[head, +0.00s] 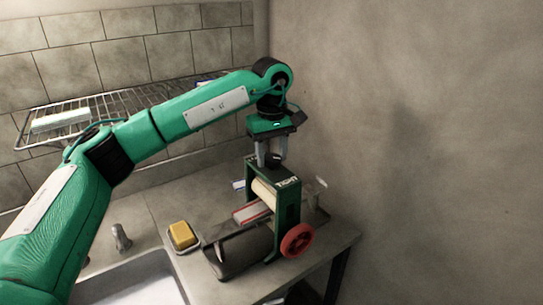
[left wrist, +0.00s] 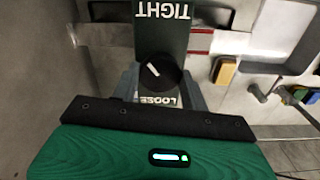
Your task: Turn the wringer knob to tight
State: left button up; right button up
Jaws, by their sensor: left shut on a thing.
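The wringer (head: 288,208) is a green frame with a cream roller and a red handwheel (head: 297,240), standing on the counter's right part. Its black knob (head: 272,161) is on top, beside a TIGHT label. In the left wrist view the knob (left wrist: 160,75) lies between the words TIGHT (left wrist: 162,11) and LOOSE (left wrist: 158,100). Its white mark slants toward the picture's upper left, on the TIGHT side. My left gripper (head: 270,151) points down from above and is shut on the knob, one finger on each side. My right gripper is not in view.
A striped cloth (head: 252,211) lies at the wringer's roller. A yellow sponge (head: 182,233) sits in a dish left of it. The sink (head: 130,283) and a faucet (head: 121,238) are at lower left. A wire rack (head: 140,98) hangs behind my arm; a bare wall is at right.

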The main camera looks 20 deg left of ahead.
pick_arm(q)
jog(key=shift+m, duration=1)
jog(key=m, duration=0.4)
jog(key=shift+m, duration=0.9)
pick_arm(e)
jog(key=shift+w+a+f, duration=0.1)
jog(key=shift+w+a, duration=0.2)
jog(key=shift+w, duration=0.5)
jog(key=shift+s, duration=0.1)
